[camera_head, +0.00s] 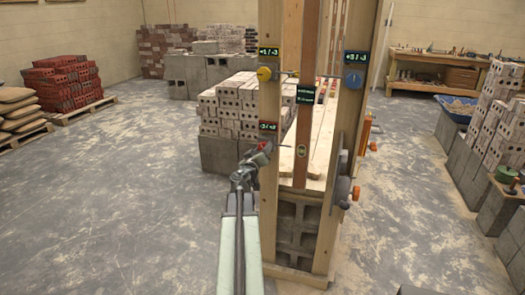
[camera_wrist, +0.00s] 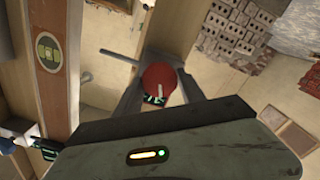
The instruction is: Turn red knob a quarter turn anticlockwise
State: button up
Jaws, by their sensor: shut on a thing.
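The red knob (camera_head: 263,146) is on the left wooden post, just below a small display (camera_head: 268,126). In the wrist view the red knob (camera_wrist: 159,82) is round with a pale pointer line, and a dark rod sticks out to its left. My gripper (camera_head: 258,155) is at the knob in the head view. In the wrist view my gripper (camera_wrist: 158,82) has its dark fingers on either side of the knob, shut on it. The gripper partly hides the knob in the head view.
A yellow knob (camera_head: 264,74) sits higher on the same post, and a blue knob (camera_head: 353,79) is on the right post. An orange clamp (camera_head: 355,192) sticks out at right. Brick stacks (camera_head: 240,105) stand behind.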

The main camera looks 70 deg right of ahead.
jog(key=n, duration=1.2)
jog(key=shift+f+n, duration=0.1)
jog(key=shift+n, duration=0.3)
dwell(0.3)
jog(key=o, duration=1.4)
